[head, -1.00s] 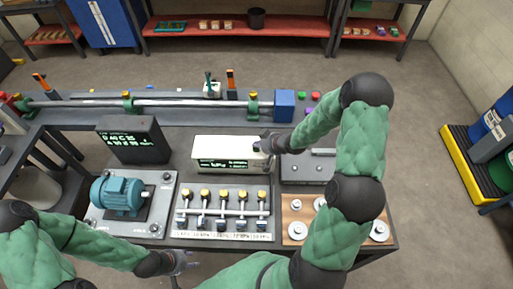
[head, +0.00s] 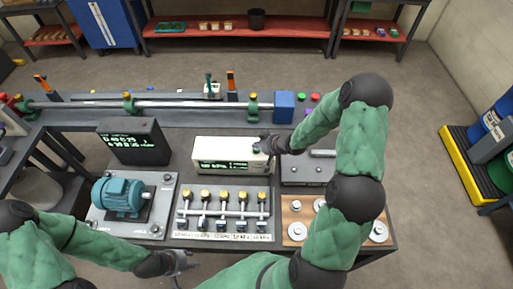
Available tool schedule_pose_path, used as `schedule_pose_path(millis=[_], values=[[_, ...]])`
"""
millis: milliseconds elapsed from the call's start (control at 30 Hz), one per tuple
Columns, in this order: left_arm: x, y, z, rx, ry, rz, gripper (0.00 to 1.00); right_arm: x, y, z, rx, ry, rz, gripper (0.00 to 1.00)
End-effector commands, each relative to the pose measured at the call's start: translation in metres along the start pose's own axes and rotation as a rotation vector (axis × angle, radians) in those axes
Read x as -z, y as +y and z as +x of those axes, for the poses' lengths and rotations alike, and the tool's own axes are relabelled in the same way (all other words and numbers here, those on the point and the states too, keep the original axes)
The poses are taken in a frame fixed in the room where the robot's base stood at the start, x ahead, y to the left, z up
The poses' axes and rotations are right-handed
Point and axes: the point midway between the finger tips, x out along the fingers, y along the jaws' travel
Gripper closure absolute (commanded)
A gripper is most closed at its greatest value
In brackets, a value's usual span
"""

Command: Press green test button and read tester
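The white tester (head: 225,148) stands at the middle of the bench, with a lit green display (head: 222,166) on its front; the text is too small to read. My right gripper (head: 265,149) is at the tester's right end, over its top right corner. A small dark green spot, likely the button (head: 256,150), shows beside the fingertips; I cannot tell whether they touch it. Whether this gripper is open or shut is too small to tell. My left gripper (head: 184,262) hangs in front of the bench's near edge, away from the tester, and its fingers look apart.
A teal motor (head: 122,196) sits on a grey plate at the left, below a black display box (head: 134,142). A rack of yellow-topped valves (head: 222,208) stands in front of the tester. A wooden board with metal weights (head: 297,228) is at the right.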

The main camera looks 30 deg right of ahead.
Motion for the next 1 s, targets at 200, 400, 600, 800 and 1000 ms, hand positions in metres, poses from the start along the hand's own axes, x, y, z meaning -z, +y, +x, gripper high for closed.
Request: schedule_pose_path(millis=[200, 400, 600, 800, 1000], values=[[0.000, 0.002, -0.005, 0.000, 0.000, 0.000, 0.60, 0.003, -0.001, -0.003, 0.000, 0.000, 0.000, 1.00], [0.000, 0.002, -0.004, 0.000, 0.000, 0.000, 0.60, 0.003, -0.001, -0.003, 0.000, 0.001, 0.000, 1.00], [-0.001, 0.005, -0.014, 0.000, 0.000, 0.000, 0.60, 0.010, -0.004, -0.010, 0.000, 0.001, 0.000, 1.00], [-0.001, 0.011, -0.031, 0.000, 0.000, 0.000, 0.60, 0.022, -0.009, -0.023, 0.000, 0.001, -0.001, 1.00], [-0.002, 0.017, -0.046, 0.000, 0.000, 0.000, 0.60, 0.033, -0.014, -0.035, 0.000, 0.001, 0.000, 1.00]])
